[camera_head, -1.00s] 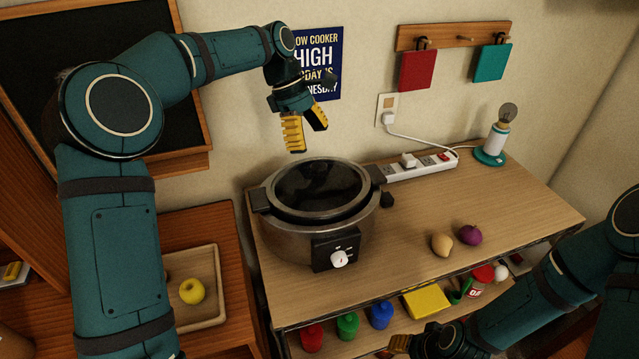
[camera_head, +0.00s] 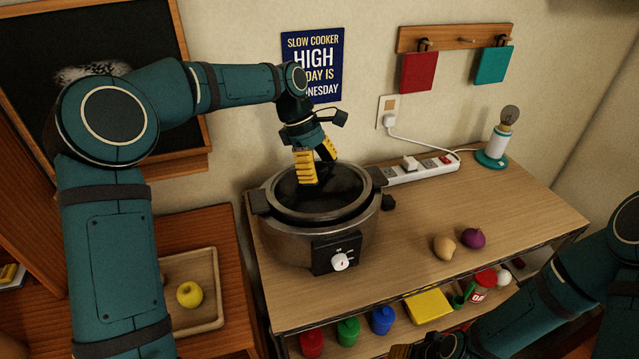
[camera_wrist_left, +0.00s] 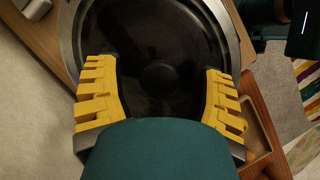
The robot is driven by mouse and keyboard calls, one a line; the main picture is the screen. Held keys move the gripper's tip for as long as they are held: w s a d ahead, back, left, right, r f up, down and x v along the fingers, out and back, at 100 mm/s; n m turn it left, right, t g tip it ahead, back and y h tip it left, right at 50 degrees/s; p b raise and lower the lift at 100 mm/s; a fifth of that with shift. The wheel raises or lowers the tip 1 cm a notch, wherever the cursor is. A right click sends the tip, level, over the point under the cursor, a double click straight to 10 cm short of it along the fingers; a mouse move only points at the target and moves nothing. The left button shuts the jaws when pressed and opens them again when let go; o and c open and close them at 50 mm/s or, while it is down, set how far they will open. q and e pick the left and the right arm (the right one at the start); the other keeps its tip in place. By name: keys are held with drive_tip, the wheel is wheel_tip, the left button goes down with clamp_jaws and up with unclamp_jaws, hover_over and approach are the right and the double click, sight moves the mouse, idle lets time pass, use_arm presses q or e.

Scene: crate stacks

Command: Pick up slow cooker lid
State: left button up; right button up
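The slow cooker (camera_head: 285,242) stands at the left end of the wooden table, with a dial on its front. Its dark, round lid (camera_head: 345,187) sits on top, inside the metal rim. In the left wrist view the lid (camera_wrist_left: 185,40) fills the middle, with a dark round knob (camera_wrist_left: 160,76) at its centre. My left gripper (camera_head: 318,170) points down over the lid with its yellow fingers apart and nothing between them. In the left wrist view the open fingers (camera_wrist_left: 160,92) lie either side of the knob. My right gripper (camera_head: 425,348) is at the bottom edge, mostly cut off.
A power strip (camera_head: 425,170) and a lamp (camera_head: 495,150) stand at the table's back. A potato (camera_head: 444,247) and an onion (camera_head: 473,238) lie front right. A tray (camera_head: 212,285) with a yellow apple (camera_head: 190,294) is left. A sign (camera_head: 325,40) hangs behind.

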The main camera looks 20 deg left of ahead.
use_arm(q)
clamp_jaws()
